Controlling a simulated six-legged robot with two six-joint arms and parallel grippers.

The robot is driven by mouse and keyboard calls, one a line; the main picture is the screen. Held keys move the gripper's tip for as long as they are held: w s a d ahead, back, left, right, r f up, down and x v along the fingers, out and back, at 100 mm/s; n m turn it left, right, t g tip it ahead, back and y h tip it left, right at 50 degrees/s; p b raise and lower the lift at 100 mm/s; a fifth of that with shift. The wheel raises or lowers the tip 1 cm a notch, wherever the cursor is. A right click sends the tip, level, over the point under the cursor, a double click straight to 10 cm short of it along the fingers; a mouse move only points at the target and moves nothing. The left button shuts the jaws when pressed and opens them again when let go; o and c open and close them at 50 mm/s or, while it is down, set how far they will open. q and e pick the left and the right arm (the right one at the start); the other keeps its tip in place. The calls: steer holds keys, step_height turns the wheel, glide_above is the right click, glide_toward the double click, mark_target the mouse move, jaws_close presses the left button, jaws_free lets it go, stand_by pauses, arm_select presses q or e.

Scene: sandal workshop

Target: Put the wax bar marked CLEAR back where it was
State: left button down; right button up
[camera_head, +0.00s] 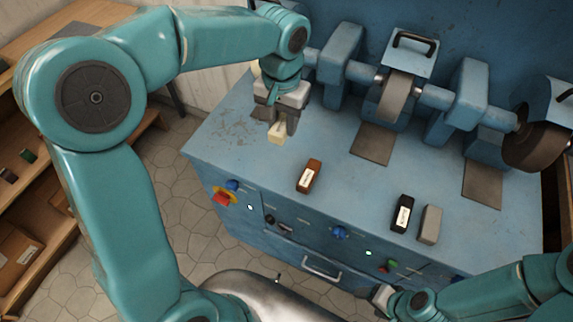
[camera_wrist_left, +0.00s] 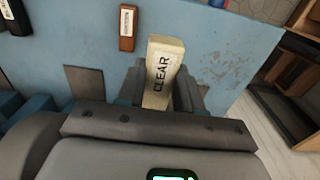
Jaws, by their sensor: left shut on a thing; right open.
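The cream wax bar marked CLEAR (camera_head: 277,134) is in my left gripper (camera_head: 279,122), over the left part of the blue bench top. In the left wrist view the bar (camera_wrist_left: 164,70) sits between both fingers (camera_wrist_left: 158,92), its label readable. I cannot tell whether its lower end touches the bench. A brown labelled bar (camera_head: 309,176) lies nearer the front edge, to the right; it also shows in the left wrist view (camera_wrist_left: 128,28). My right gripper (camera_head: 382,297) is open and empty at the bottom, in front of the bench.
A black labelled bar (camera_head: 402,214) and a grey block (camera_head: 430,224) stand side by side near the front edge of the blue bench (camera_head: 340,205). Grinding wheels (camera_head: 394,98) and their blue housings line the back. Bench top between the CLEAR and brown bars is free.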

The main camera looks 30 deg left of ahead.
arm_select(q)
glide_above(283, 172)
step_height(283, 172, down, 13)
steer(key=shift+s+a+r, duration=0.1)
step_height(283, 172, down, 4)
steer(key=shift+r, duration=0.1)
steer(key=shift+f, duration=0.25)
steer(key=c, duration=0.7)
jaws_free()
steer(key=shift+c, duration=0.2)
steer(key=shift+r, duration=0.1)
